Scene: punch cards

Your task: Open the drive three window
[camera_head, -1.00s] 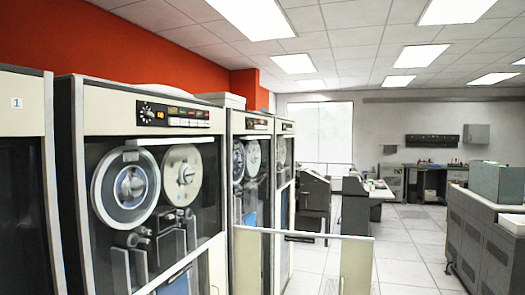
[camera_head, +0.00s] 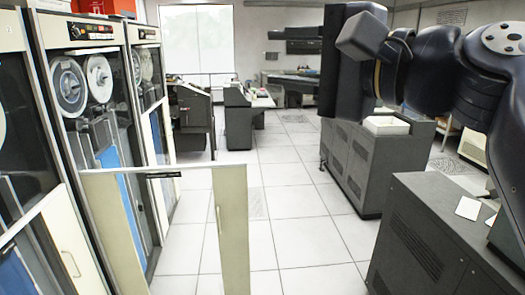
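Tape drives line the left side. The second one from the left (camera_head: 78,28) shows two tape reels behind its front, with a control strip on top; it is probably drive three, but I cannot read a number. Its lower part is partly hidden by a cream-framed panel (camera_head: 235,235) that stands out into the aisle, with a thin handle on its right part. I cannot tell which drive this panel belongs to. My arm enters from the right, and its dark blocky end (camera_head: 345,65) is raised over the aisle, apart from the drives. My fingertips cannot be made out.
A grey cabinet (camera_head: 362,170) stands right of the aisle under my arm, with another dark cabinet (camera_head: 425,235) nearer. Desk-like consoles (camera_head: 240,115) stand farther back. The white tiled floor (camera_head: 290,215) between the panel and cabinets is clear.

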